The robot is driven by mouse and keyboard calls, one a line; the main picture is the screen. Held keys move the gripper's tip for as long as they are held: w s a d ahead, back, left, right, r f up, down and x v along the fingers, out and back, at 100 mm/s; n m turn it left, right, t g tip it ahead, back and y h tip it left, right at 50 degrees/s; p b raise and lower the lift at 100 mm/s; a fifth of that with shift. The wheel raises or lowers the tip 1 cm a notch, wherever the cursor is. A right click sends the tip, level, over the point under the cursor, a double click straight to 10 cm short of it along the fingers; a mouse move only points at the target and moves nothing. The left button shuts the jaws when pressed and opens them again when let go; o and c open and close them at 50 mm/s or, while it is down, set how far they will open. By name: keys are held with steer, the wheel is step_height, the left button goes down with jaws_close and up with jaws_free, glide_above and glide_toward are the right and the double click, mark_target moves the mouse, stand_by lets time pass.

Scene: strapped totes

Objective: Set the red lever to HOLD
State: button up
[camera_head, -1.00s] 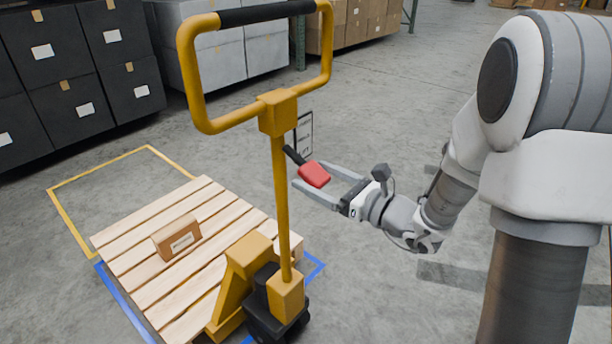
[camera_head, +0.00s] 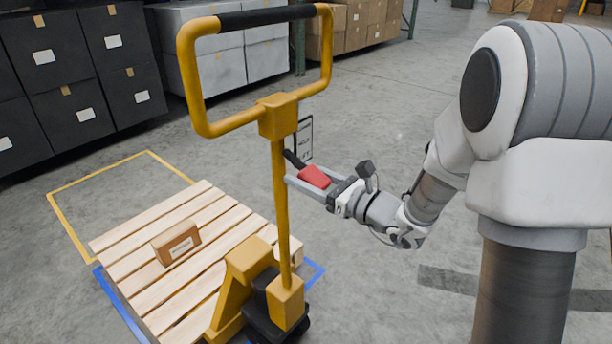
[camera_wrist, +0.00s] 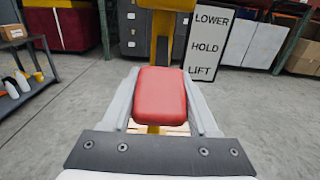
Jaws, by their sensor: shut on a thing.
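The red lever (camera_head: 314,176) has a red grip on a short dark arm. It sticks out from the yellow pallet-jack post (camera_head: 282,205) and slopes down to the right in the head view. My gripper (camera_head: 304,174) is shut on the red grip, with one finger along each side. In the wrist view, the grip (camera_wrist: 159,98) fills the space between the fingers. A white placard (camera_wrist: 222,32) beside the post reads LOWER, HOLD, LIFT from top to bottom. The grip appears below the LIFT line there, but I cannot tell which setting the lever is at.
The yellow looped handle (camera_head: 187,80) rises above the lever. A wooden pallet (camera_head: 140,232) with a small carton (camera_head: 177,243) lies at lower left. Dark bins (camera_head: 70,65) stand at the back left. A grey shelf (camera_wrist: 30,95) shows in the wrist view. Open floor surrounds the arm.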

jaws_close()
steer(key=shift+r+p, duration=0.45)
steer(key=shift+p, duration=0.6)
steer(key=h+p, duration=0.1)
steer(key=p, duration=0.1)
steer(key=r+g+h+p, duration=0.1)
steer(key=p, duration=0.2)
steer(key=g+h+p, duration=0.1)
steer(key=p, duration=0.1)
steer(key=shift+s+d+r, duration=0.25)
steer(key=shift+d, duration=0.05)
steer(key=shift+g+h+p, duration=0.4)
steer(key=shift+p, duration=0.55)
steer(key=shift+f, duration=0.1)
steer(key=o, duration=1.2)
jaws_free()
steer(key=shift+o, duration=0.2)
steer(key=shift+d, duration=0.1)
